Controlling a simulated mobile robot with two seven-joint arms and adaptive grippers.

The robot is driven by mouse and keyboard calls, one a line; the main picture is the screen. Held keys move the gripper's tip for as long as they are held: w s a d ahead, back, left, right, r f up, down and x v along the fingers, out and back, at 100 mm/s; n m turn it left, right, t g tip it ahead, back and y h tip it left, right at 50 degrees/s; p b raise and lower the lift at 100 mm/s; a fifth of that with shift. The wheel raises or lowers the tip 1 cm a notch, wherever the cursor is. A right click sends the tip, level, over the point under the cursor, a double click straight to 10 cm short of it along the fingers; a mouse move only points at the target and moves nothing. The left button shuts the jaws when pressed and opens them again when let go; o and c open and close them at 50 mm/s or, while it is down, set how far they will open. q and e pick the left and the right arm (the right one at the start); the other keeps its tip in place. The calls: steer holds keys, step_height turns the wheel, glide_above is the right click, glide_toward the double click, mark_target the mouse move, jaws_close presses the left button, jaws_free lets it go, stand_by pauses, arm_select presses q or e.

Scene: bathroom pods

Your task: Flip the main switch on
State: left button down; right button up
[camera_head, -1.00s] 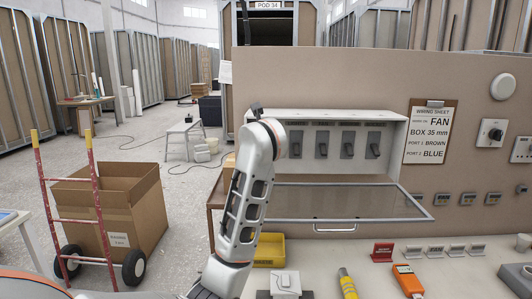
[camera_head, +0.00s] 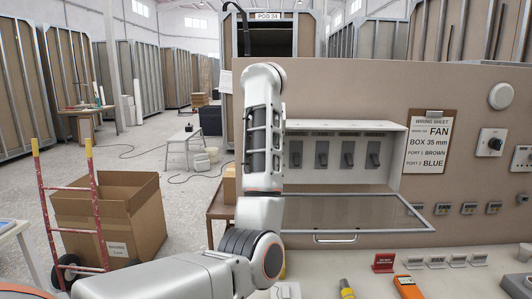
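A wall-mounted switch box (camera_head: 345,133) stands open in the middle of the head view, its clear flap (camera_head: 350,213) folded down in front. A row of grey lever switches shows inside, among them a middle one (camera_head: 348,154) and the rightmost one (camera_head: 373,155). Their labels are too small to read, so I cannot tell which is the main switch. My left arm rises in front of the box's left end and hides that part. Neither my left nor my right gripper shows.
A clipboard wiring sheet (camera_head: 429,142) and a black knob switch (camera_head: 491,143) are on the panel at right. A red block (camera_head: 383,262) and an orange tool (camera_head: 408,287) lie on the bench below. A cardboard box (camera_head: 108,220) and red hand truck (camera_head: 75,214) stand at left.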

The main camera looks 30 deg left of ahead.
arm_select(q)
steer(key=c, duration=1.9)
jaws_free()
steer(key=shift+f, duration=0.1)
